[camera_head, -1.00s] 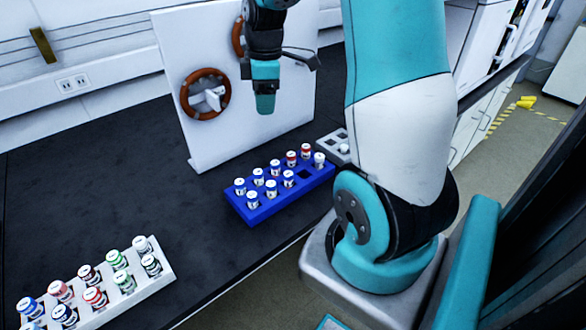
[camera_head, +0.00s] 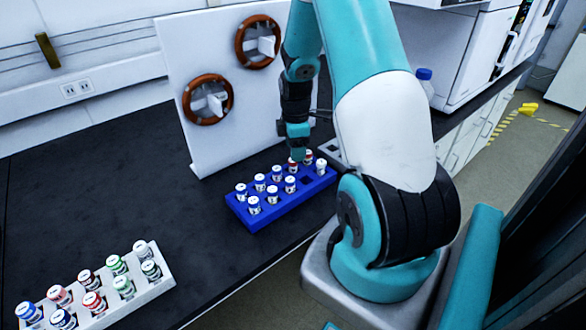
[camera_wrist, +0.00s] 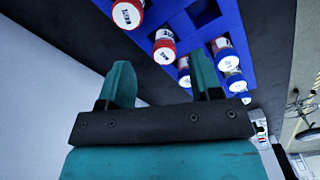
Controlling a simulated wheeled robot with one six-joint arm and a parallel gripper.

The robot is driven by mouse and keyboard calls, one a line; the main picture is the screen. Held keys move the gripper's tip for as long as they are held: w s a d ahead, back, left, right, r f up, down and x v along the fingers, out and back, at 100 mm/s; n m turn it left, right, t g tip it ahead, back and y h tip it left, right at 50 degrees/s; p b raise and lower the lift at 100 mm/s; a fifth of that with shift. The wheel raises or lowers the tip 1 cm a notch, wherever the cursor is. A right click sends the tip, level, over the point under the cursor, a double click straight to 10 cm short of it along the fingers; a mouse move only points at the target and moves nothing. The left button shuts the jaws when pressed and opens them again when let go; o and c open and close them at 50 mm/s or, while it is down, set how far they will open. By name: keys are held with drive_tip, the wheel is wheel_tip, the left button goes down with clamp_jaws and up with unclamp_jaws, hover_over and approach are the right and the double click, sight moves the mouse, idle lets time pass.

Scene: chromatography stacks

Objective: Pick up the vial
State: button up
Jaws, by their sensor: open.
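Several vials stand in a blue rack (camera_head: 262,221) on the dark bench. Most have blue caps, such as the vial at the near left corner (camera_head: 254,204). Two red-marked vials stand toward the far end, one of them (camera_head: 308,158) beside my gripper (camera_head: 299,157). In the wrist view my gripper (camera_wrist: 163,75) is open, with nothing between its fingers. A red-marked vial (camera_wrist: 164,48) lies just ahead of the gap, apart from the fingers. A second red-marked vial (camera_wrist: 128,12) is at the top edge. My gripper partly hides the rack's far end in the head view.
A white panel (camera_head: 222,130) with two brown rings stands upright behind the blue rack, close to my gripper. A white rack (camera_head: 152,288) with several mixed-colour vials sits at lower left.

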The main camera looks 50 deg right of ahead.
sight(293, 169)
drive_tip(key=f, duration=0.4)
drive_tip(key=shift+w+a+f, duration=0.1)
drive_tip(key=shift+a+f, duration=0.25)
drive_tip(key=shift+f, duration=0.05)
drive_tip(key=c, duration=1)
drive_tip(key=shift+r, duration=0.15)
